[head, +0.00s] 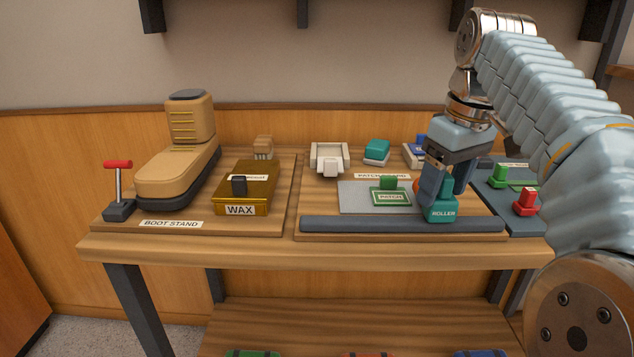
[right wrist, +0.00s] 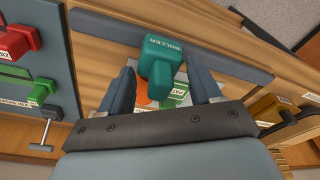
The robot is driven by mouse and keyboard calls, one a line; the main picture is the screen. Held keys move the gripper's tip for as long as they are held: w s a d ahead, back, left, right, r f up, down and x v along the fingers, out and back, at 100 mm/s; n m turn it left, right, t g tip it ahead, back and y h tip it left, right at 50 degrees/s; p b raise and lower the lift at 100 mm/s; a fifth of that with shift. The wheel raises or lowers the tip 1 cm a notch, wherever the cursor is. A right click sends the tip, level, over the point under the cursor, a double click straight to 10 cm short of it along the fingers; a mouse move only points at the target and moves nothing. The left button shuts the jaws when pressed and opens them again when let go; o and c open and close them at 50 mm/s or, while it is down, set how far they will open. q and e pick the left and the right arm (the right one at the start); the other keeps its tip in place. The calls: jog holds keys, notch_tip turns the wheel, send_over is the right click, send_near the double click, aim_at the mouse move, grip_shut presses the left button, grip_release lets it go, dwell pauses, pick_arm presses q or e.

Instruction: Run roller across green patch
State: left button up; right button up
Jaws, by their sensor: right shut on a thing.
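My right gripper (head: 447,182) is shut on the teal roller (head: 442,211), which stands at the right end of the grey sheet on the patch board. In the right wrist view the roller (right wrist: 160,62) sits between the two fingers (right wrist: 162,88), with an orange part beneath it. The green patch (head: 391,197) lies on the grey sheet (head: 355,196), just left of the roller, with a green block on it. In the right wrist view the patch (right wrist: 177,97) is partly hidden behind the roller. My left gripper is not in view.
A dark bar (head: 390,224) runs along the board's front edge. A white holder (head: 329,158) and a teal-topped block (head: 376,151) stand behind. The boot stand (head: 170,223) and wax box (head: 240,210) are at left. A red-handled piece (head: 525,202) is at right.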

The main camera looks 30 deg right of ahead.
jog(key=shift+s+d, duration=0.2)
jog(key=shift+d, duration=0.15)
jog(key=shift+s+d, duration=0.1)
jog(key=shift+d, duration=0.05)
jog(key=shift+s+d+p, duration=0.15)
jog(key=shift+s+d, duration=0.25)
jog(key=shift+d, duration=0.25)
jog(key=shift+s+d+p, duration=0.15)
jog(key=shift+s+d, duration=0.25)
jog(key=shift+d, duration=0.3)
jog(key=shift+s+d+p, duration=0.15)
jog(key=shift+s+d, duration=0.25)
jog(key=shift+d, duration=0.25)
jog(key=shift+s+d, duration=0.15)
jog(key=shift+d, duration=0.05)
jog(key=shift+s+d, duration=0.1)
jog(key=shift+d, duration=0.1)
jog(key=o, duration=1.4)
jog(key=shift+r, duration=0.1)
